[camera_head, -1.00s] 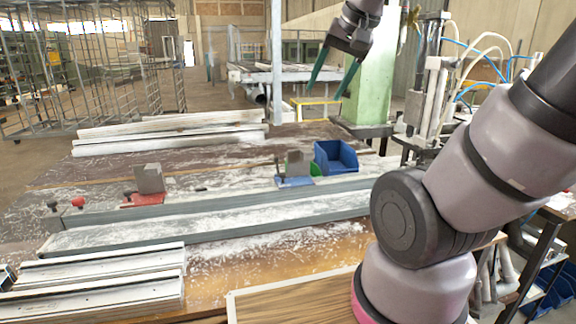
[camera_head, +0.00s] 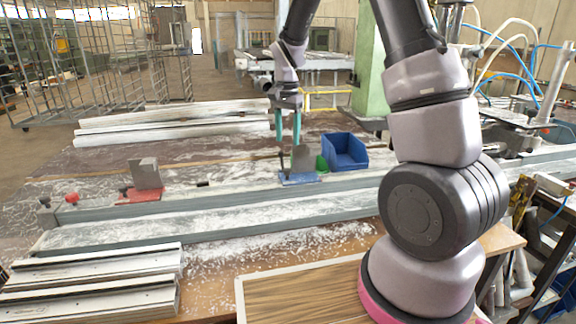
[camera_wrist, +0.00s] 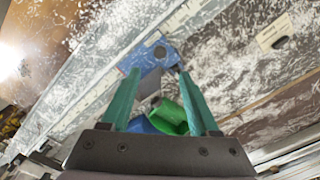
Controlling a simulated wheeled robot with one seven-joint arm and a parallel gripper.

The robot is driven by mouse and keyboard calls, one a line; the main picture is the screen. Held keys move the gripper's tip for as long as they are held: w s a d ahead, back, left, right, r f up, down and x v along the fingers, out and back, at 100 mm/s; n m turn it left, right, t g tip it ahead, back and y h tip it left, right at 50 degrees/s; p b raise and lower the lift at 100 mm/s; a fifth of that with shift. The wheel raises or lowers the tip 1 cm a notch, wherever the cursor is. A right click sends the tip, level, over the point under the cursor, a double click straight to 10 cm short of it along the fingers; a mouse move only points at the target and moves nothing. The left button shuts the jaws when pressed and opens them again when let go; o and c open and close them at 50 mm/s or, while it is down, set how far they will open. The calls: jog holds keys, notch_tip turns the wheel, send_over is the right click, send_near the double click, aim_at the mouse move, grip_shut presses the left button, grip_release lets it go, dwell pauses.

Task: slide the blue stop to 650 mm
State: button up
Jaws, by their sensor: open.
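The blue stop (camera_head: 298,179) is a blue plate with an upright grey block and a small dark lever. It sits at the rail (camera_head: 200,209) on the bench, right of the red stop (camera_head: 143,194). My gripper (camera_head: 288,138) points down above the blue stop, with its two green fingers apart and nothing held. In the wrist view the blue stop (camera_wrist: 151,62) shows between and beyond the fingertips (camera_wrist: 157,74); whether they touch it I cannot tell. A pale scale strip (camera_wrist: 100,90) runs beside it; its figures are unreadable.
A blue bin (camera_head: 345,151) and a small green object (camera_head: 321,163) stand right behind the blue stop. White profiles lie at the back (camera_head: 175,124) and at front left (camera_head: 95,285). White shavings cover much of the bench.

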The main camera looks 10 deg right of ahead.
aim_at(287, 169)
notch_tip(287, 169, down, 11)
jog(key=shift+r, duration=0.15)
dwell(0.4)
grip_shut()
dwell(1.2)
